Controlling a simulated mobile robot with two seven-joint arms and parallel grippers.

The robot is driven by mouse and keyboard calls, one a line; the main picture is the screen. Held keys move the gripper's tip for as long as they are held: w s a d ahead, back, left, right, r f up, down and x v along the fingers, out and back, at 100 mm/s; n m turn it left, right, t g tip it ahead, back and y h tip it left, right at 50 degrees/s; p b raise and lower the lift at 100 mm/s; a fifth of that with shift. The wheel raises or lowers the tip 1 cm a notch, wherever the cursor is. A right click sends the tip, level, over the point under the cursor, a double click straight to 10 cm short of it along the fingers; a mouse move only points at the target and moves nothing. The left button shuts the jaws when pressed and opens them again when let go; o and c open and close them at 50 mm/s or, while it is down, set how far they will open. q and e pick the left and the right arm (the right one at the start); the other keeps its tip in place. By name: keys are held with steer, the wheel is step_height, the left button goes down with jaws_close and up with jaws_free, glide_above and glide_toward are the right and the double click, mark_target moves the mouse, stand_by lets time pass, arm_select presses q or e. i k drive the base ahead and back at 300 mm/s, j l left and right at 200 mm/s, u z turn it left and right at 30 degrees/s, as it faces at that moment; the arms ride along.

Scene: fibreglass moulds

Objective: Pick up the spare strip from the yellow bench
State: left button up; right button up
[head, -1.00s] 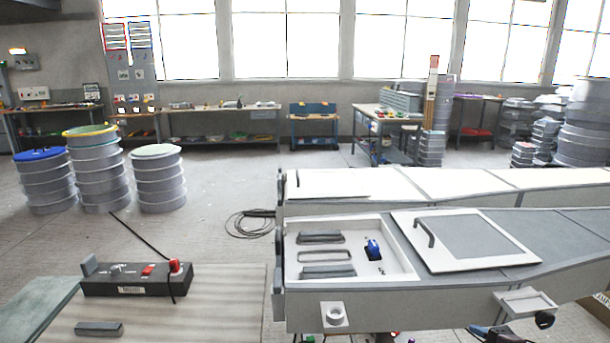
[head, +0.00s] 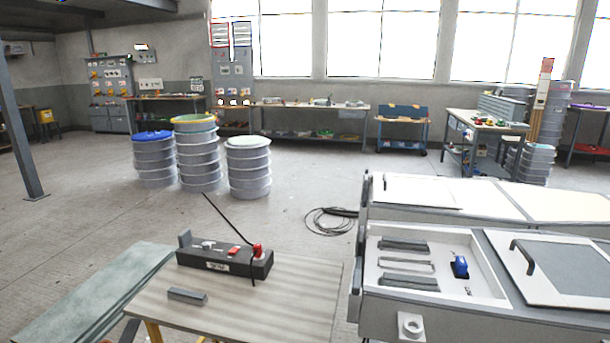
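A dark grey strip (head: 187,296) lies flat near the front left of a wood-topped bench (head: 285,315). Yellow legs show below the bench top at the bottom of the head view. Behind the strip on the same bench is a dark box (head: 225,260) with red knobs and a black cable. Similar grey strips (head: 405,244) lie in the white recess of the long grey mould at right. Neither of my grippers is in view.
The long grey mould (head: 385,316) stands right of the bench, with a narrow gap between. A greenish panel (head: 95,290) is at the left. Ringed drums (head: 249,168) and a coiled cable (head: 330,220) are beyond. The floor at left is open.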

mark_target(193, 297)
steer(key=z, duration=1.5)
steer(key=u, duration=2.3)
steer(key=z, duration=0.3)
steer(key=i+j+z, duration=0.5)
steer(key=z, duration=0.2)
steer(key=i+j, duration=0.15)
steer(key=j, duration=0.15)
steer(key=i+j+z, duration=0.15)
steer(key=j, duration=0.15)
steer(key=i+j, duration=0.1)
steer(key=j, duration=0.2)
steer(key=z, duration=0.05)
